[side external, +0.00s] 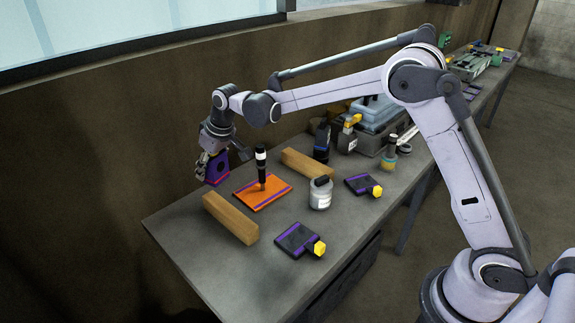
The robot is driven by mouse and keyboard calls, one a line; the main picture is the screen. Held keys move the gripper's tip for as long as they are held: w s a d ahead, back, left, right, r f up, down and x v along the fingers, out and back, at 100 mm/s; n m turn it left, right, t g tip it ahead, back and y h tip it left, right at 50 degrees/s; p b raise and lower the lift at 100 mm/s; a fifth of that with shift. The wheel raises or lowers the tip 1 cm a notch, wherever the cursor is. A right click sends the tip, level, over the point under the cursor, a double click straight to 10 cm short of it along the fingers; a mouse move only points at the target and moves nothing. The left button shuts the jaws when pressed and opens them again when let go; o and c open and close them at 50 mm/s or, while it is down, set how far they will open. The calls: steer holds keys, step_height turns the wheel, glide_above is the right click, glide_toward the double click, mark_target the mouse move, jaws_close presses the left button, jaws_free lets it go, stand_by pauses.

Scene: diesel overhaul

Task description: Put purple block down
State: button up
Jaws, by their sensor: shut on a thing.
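The purple block (218,172) is a small purple and dark piece at the far-left end of the bench. My gripper (210,170) is above and around it, shut on it, and hides part of it. The block is low by the back edge of the bench top; I cannot tell whether it touches the surface. An orange plate with purple stripes (250,198) lies just to its right, with a black pen-like tool (261,165) standing over it.
Two wooden bars (230,218) (308,165) flank the plate. Black-and-purple pieces with yellow ends (297,239) (361,185), a white jar (320,194) and dark bottles (322,142) stand to the right. The bench's front-left corner (180,240) is clear. A wall is close behind.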

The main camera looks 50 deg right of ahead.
steer(key=s+a+n, duration=0.2)
steer(key=s, duration=1.4)
steer(key=shift+y, duration=0.4)
steer(key=a+f, duration=0.2)
steer(key=a, duration=0.1)
steer(key=a+f, duration=0.2)
steer(key=a, duration=0.2)
steer(key=a+f, duration=0.2)
steer(key=a, duration=0.2)
steer(key=shift+w+a+f, duration=0.1)
steer(key=shift+w+f, duration=0.2)
steer(key=shift+f, duration=1.95)
steer(key=shift+f, duration=0.1)
steer(key=o, duration=1.6)
